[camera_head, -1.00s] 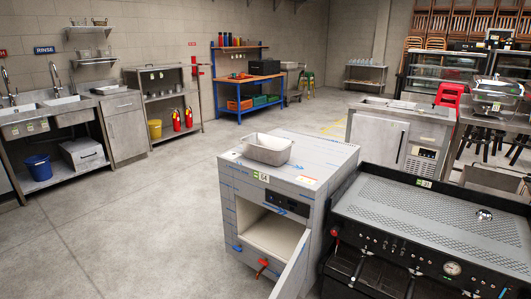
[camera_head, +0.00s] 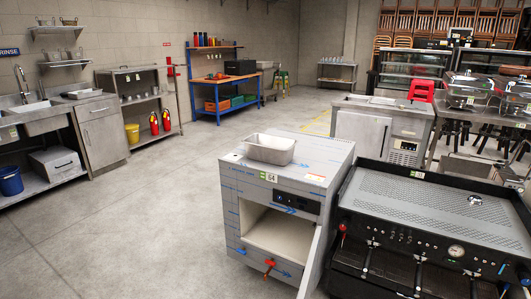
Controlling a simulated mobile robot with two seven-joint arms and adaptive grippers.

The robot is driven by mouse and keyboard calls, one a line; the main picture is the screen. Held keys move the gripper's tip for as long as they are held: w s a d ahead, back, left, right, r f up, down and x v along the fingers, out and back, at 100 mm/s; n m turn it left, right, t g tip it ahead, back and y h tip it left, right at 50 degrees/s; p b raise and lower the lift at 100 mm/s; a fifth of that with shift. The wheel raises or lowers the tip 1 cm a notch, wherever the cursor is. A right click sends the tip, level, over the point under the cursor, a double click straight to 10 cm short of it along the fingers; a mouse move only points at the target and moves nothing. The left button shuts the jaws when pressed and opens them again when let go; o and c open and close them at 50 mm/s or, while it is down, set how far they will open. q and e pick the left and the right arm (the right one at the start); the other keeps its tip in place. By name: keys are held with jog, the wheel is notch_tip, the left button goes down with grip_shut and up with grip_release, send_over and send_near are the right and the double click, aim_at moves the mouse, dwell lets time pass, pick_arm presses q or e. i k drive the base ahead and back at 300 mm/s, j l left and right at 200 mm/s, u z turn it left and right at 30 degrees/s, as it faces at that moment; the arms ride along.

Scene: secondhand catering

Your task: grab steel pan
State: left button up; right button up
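A rectangular steel pan (camera_head: 270,148) sits on top of a boxy steel cabinet unit (camera_head: 232,203) near the middle of the head view. The pan is open at the top and looks empty. The unit's front door is open and its inside is bare. Neither of my grippers shows in this view.
A large black espresso machine (camera_head: 430,215) stands to the right of the unit. A steel counter (camera_head: 385,120) is behind it. Sinks and shelves line the left wall, with a blue bucket (camera_head: 11,181) low down. The grey floor (camera_head: 150,220) is clear left of the unit.

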aim_at(271, 148)
jog(key=j+z, duration=0.25)
jog(key=j, duration=0.7)
jog(key=i+j+z, duration=0.1)
jog(key=j, duration=0.2)
jog(key=i+j+z, duration=0.1)
jog(key=j, duration=0.2)
jog(key=i+j+z, duration=0.1)
jog(key=j, duration=0.25)
jog(key=i+j+z, duration=0.25)
jog(key=j, duration=0.3)
jog(key=i+j+z, duration=0.15)
jog(key=i+j, duration=0.1)
jog(key=j, duration=0.05)
